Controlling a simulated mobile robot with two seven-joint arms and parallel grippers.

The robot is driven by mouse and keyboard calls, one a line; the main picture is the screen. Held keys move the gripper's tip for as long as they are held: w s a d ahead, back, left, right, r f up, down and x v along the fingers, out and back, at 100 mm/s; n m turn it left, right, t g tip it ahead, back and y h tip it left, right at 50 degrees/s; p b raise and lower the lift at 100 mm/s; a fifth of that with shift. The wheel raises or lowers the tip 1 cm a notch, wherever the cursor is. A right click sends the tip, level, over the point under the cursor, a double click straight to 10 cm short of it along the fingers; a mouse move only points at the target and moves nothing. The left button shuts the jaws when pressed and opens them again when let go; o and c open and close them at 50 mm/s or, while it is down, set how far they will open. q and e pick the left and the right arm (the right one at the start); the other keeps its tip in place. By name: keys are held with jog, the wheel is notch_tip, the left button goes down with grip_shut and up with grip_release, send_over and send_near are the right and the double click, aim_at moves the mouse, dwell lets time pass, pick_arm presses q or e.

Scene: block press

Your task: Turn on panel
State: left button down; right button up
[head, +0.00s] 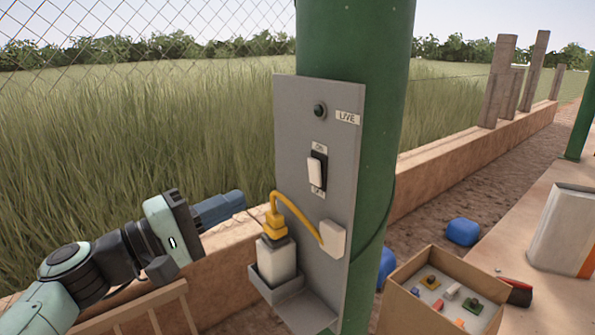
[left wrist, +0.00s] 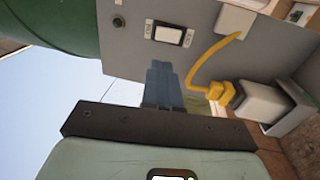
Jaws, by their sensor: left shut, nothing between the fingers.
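The grey panel (head: 290,105) is fixed to a green post. It carries a dark, unlit-looking round lamp (head: 319,110) beside a "LIVE" label and a white rocker switch (head: 315,172) in a black frame, with ON above it and OFF below. The switch also shows in the left wrist view (left wrist: 168,35). A yellow plug (head: 273,222) sits on a whitish block (head: 276,260) in the panel's lower holder; its yellow cable runs to a white box (head: 332,238). My left gripper (head: 238,199) is shut and empty, left of the panel, apparently apart from it. My right gripper is not in view.
A cardboard box (head: 408,312) with several small coloured parts stands lower right of the post. Blue objects (head: 463,231) lie on the ground behind. A low wall (head: 222,268) and chain-link fence run behind my left arm. A grey-white case (head: 563,230) stands far right.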

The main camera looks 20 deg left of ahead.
aim_at(312, 165)
pick_arm(q)
jog(key=p+x, duration=0.4)
jog(key=x, duration=0.8)
jog(key=shift+w+d+r, duration=0.1)
jog(key=shift+w+r, duration=0.05)
jog(key=shift+w+d, duration=0.3)
jog(key=shift+w, duration=0.15)
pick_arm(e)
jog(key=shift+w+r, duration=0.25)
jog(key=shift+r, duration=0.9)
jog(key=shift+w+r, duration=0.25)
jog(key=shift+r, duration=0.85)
pick_arm(q)
jog(key=p, duration=0.1)
jog(key=r+p, duration=0.1)
jog(key=p, duration=0.1)
jog(key=shift+d+g, duration=0.25)
jog(key=shift+g, duration=0.05)
jog(key=shift+w+a+f, duration=0.1)
jog(key=shift+f, duration=0.3)
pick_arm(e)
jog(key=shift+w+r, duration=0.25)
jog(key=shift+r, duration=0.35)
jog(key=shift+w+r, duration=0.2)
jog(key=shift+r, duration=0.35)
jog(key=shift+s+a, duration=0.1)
